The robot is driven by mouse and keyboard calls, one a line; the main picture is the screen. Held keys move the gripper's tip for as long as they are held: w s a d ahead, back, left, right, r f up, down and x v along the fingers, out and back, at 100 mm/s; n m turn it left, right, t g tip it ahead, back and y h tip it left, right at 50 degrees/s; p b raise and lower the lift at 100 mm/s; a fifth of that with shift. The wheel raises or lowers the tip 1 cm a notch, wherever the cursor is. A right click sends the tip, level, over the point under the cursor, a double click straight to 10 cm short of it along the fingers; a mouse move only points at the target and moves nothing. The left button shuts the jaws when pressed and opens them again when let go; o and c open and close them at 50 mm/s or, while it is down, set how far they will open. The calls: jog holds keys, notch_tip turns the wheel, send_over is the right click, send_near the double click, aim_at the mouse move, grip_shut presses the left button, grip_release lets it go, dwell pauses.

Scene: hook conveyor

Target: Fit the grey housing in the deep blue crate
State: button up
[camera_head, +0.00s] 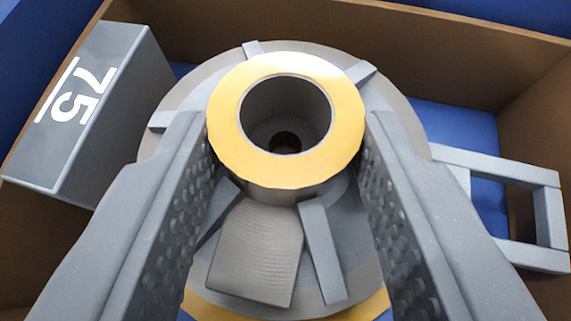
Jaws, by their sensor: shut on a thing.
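The grey housing (286,169) is a round ribbed body with a yellow-faced hub and a dark central bore facing the camera. My gripper (287,130) is shut on the hub, one finger on each side. More yellow shows at the lower edge of the housing. Around it are the brown inner walls (330,28) of a crate, with a deep blue floor (450,128) showing in patches. The housing is within the outline of these walls. Its underside is hidden, so I cannot tell whether it touches the floor.
A grey block marked 75 (105,135) is at the left, close to the crate wall. A grey open frame (548,210) is at the right, near the right wall. I cannot tell whether either is joined to the housing. Blue surface lies beyond the walls.

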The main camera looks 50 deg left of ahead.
jog(key=shift+f, duration=0.55)
jog(key=o, duration=1.4)
